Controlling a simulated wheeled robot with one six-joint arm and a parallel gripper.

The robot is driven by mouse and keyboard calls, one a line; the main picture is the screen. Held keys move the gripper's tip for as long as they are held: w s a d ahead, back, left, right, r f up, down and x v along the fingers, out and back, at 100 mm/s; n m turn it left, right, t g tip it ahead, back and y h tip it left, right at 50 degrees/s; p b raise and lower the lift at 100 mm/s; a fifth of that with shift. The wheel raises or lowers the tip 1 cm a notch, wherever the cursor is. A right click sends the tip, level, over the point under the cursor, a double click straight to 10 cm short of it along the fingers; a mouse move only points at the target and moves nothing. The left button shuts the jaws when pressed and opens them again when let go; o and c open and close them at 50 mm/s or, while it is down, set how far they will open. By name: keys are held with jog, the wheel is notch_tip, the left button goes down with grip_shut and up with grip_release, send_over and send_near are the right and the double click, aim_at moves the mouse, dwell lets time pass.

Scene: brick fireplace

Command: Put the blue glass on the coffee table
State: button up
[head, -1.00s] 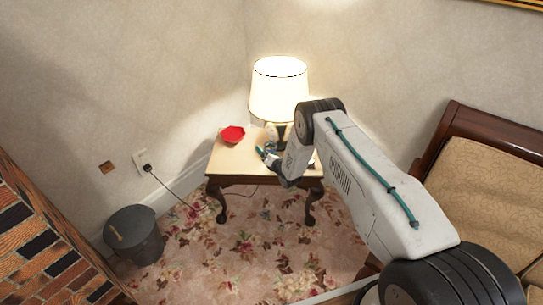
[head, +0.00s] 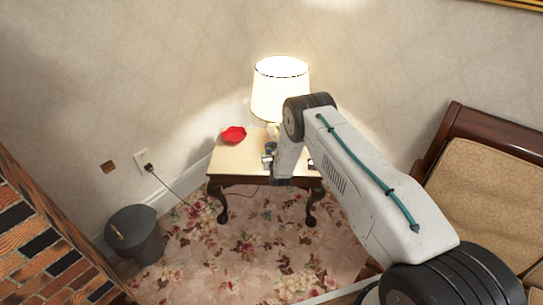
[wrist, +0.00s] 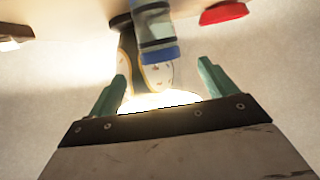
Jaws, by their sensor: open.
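The blue glass (wrist: 160,54) shows in the wrist view, where the picture is upside down; its blue rim lies in line with the gap between my fingers, and it stands on the small wooden table. In the head view a small dark shape beside my gripper may be the glass, but I cannot tell surely. My gripper (wrist: 161,72) is open, its two teal fingers apart with nothing clasped. In the head view my gripper (head: 267,160) is low over the small table (head: 236,160), partly hidden by my arm. I cannot make out a separate coffee table.
A lit lamp (head: 281,88) stands at the table's back, close behind the glass. A red bowl (head: 234,134) is at the table's back left. A dark bin (head: 136,236) stands left by the wall; a wood-framed sofa (head: 500,185) is at right. Flowered carpet lies in front.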

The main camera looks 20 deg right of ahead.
aim_at(272, 148)
jog(key=shift+x, duration=3.8)
jog(key=shift+d, duration=0.1)
jog(key=c, duration=1.6)
jog(key=shift+r, duration=0.15)
